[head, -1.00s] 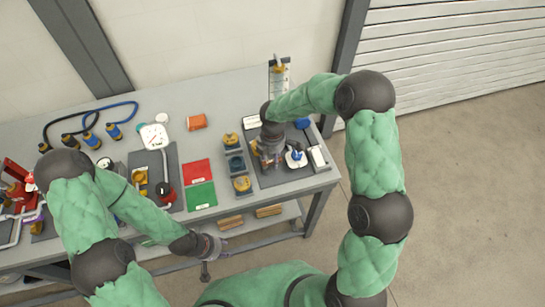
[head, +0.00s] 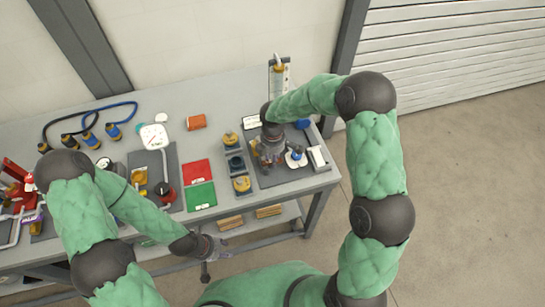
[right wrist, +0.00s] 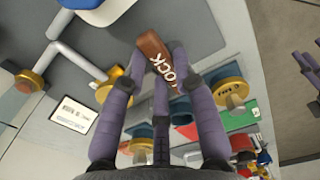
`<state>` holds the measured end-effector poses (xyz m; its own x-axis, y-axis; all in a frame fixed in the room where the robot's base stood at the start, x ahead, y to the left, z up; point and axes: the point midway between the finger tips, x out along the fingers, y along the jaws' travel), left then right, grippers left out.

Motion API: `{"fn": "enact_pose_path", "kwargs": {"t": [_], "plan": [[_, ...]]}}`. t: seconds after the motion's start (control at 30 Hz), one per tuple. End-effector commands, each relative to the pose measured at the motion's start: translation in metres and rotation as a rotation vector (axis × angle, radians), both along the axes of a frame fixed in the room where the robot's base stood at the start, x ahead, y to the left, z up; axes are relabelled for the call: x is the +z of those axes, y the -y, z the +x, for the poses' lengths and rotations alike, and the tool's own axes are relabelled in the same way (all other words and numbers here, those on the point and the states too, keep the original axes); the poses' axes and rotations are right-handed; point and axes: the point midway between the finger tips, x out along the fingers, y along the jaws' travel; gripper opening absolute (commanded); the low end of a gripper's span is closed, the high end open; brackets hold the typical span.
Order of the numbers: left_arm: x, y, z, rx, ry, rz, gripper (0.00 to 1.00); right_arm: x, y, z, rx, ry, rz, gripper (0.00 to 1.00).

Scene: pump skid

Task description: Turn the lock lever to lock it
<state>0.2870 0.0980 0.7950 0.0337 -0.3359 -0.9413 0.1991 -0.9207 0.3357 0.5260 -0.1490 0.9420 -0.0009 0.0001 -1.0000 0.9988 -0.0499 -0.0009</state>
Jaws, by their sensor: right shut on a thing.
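The lock lever (right wrist: 155,57) is a brown bar marked LOCK, seen in the right wrist view between the fingertips of my right gripper (right wrist: 157,65). The gripper is shut on it, with purple-grey fingers on both sides. In the head view my right gripper (head: 267,155) reaches down over the dark plate at the bench's right end and hides the lever. My left gripper (head: 214,246) hangs in front of the bench edge, away from the lever. Its finger opening is too small to judge.
Brass fittings (right wrist: 230,92) and a white label plate (right wrist: 75,115) lie near the lever. A grey pipe (right wrist: 75,57) runs close by. A red mat (head: 196,172) and green mat (head: 201,195) lie left. A white block (head: 317,158) stands right.

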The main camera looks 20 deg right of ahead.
Motion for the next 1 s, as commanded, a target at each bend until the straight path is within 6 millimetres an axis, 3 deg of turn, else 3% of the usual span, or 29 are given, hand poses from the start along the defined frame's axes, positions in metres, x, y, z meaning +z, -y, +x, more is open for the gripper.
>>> {"fn": "enact_pose_path", "kwargs": {"t": [1.0], "plan": [[-0.043, 0.0, 0.0, 0.0, 0.0, 0.0, 0.4, -0.001, -0.008, -0.023, -0.917, 0.002, 0.001, 0.0]]}}
